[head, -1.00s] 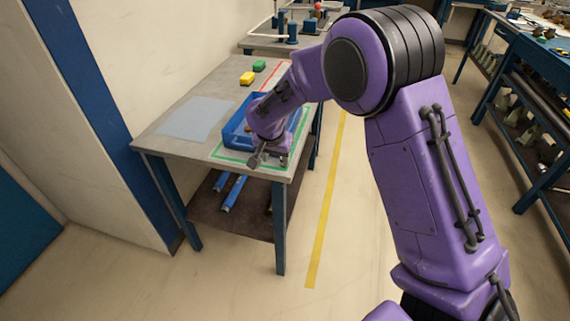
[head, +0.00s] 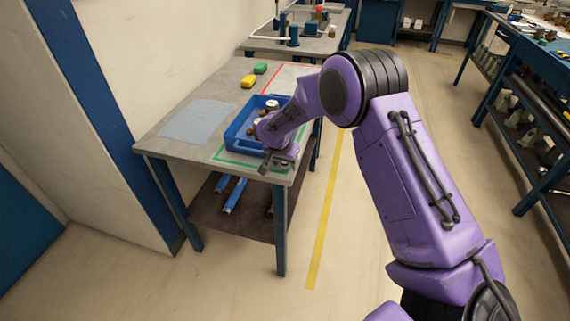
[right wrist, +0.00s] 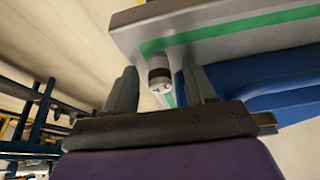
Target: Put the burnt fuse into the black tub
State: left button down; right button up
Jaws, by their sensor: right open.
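In the right wrist view a small pale cylinder with a dark brown band (right wrist: 160,75), which looks like the fuse, is at the green-taped table edge beside the blue tray. It shows between the fingers of my right gripper (right wrist: 160,64), which is open with a gap on both sides. In the head view my right gripper (head: 275,168) is low over the table's near right corner, in front of the tray, and hides the cylinder. I cannot make out a black tub. My left gripper is not in view.
A blue tray (head: 238,142) with several small brown and white pieces stands on the grey table. Blue bars (head: 234,195) lie on the lower shelf.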

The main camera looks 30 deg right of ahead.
grip_shut()
jog(key=shift+r, duration=0.15)
